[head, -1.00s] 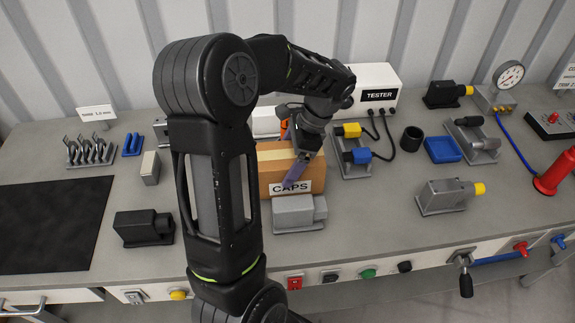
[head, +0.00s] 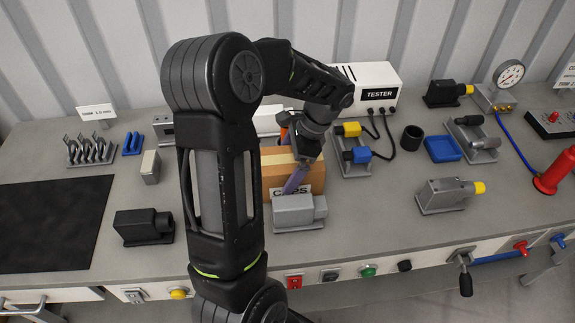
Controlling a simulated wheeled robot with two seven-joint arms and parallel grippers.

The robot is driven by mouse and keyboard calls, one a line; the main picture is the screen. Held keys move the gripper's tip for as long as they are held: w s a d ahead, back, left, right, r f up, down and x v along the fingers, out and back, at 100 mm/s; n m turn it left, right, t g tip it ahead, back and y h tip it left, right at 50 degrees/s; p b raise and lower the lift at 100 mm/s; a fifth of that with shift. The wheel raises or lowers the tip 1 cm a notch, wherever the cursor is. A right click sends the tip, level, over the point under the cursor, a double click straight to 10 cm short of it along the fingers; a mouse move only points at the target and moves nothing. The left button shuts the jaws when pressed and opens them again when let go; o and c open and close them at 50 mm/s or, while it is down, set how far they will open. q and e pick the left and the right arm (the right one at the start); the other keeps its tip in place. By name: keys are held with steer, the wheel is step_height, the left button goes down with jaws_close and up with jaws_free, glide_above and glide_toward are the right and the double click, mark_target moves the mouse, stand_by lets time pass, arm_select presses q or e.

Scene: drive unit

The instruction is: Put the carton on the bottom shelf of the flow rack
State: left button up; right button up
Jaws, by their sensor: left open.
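The carton (head: 313,178) is a brown cardboard box with a CAPS label, standing on the grey workbench (head: 350,235) in the middle of the head view. My left gripper (head: 290,158) is open at the carton. One purple finger lies in front of the carton's face and partly covers the label; the other finger shows behind its top edge. I cannot tell whether the fingers touch it. My left arm hides the carton's left side. My right gripper is not in view. I see no flow rack in this view.
A grey motor block (head: 299,211) stands close in front of the carton. The white tester (head: 372,86) is behind to the right, with yellow and blue plugs beside it. A black mat (head: 50,222) lies at the left. Clear bench lies right of the grey block.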

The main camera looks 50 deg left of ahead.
mark_target(292, 158)
arm_select(q)
steer(key=v, duration=0.5)
steer(key=shift+r, duration=0.2)
steer(key=p+v, duration=0.4)
steer(key=v, duration=0.2)
steer(key=shift+s+r+p, duration=0.1)
steer(key=shift+r+p, duration=0.1)
steer(key=shift+p, duration=0.2)
steer(key=shift+d+r+p, duration=0.1)
steer(key=shift+r+p, duration=0.15)
steer(key=shift+p, duration=0.05)
steer(key=shift+w, duration=0.2)
steer(key=shift+f, duration=0.1)
